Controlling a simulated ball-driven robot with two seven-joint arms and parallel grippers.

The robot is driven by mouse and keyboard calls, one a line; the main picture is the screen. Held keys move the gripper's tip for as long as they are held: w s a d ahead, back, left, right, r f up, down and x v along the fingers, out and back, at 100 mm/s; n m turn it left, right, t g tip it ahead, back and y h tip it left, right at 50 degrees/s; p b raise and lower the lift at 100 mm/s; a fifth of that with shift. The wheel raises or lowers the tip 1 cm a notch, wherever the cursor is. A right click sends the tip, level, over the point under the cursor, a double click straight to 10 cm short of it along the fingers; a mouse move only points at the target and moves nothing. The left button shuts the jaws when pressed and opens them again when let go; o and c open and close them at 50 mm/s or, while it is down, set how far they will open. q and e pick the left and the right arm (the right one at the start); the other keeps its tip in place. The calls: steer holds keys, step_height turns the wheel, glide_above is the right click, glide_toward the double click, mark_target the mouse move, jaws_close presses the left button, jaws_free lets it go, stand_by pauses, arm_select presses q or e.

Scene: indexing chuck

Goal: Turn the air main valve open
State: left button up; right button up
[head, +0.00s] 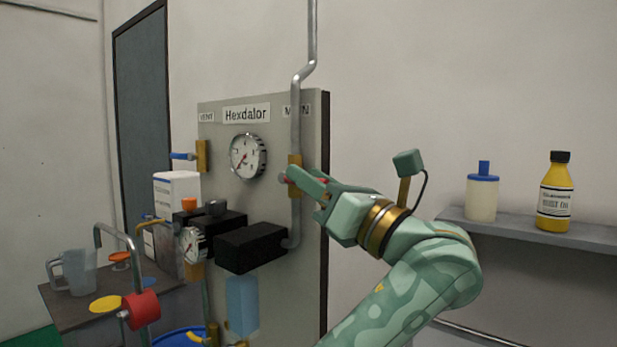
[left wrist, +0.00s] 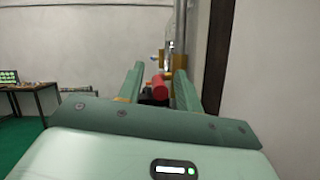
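The air main valve is a brass body (head: 295,163) on the grey vertical pipe under the partly covered "MAIN" label, at the panel's right side. Its red handle (left wrist: 160,87) shows between my left fingers in the left wrist view; in the head view only small bits of red show by the fingers. My left gripper (head: 306,182) is at the valve, fingers pointing toward it. In the left wrist view the gripper (left wrist: 158,82) is open, with a gap visible on each side of the handle. Whether a finger touches it I cannot tell. My right gripper is not in view.
The grey panel (head: 222,190) carries a round gauge (head: 248,156), a vent valve with blue handle (head: 183,156) and black boxes (head: 250,247). A shelf (head: 540,236) with two bottles stands right of my arm. A cluttered table (head: 80,320) is at lower left.

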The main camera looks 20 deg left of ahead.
arm_select(q)
steer(key=shift+w+a+r, duration=0.2)
steer(key=shift+a, duration=0.25)
jaws_close()
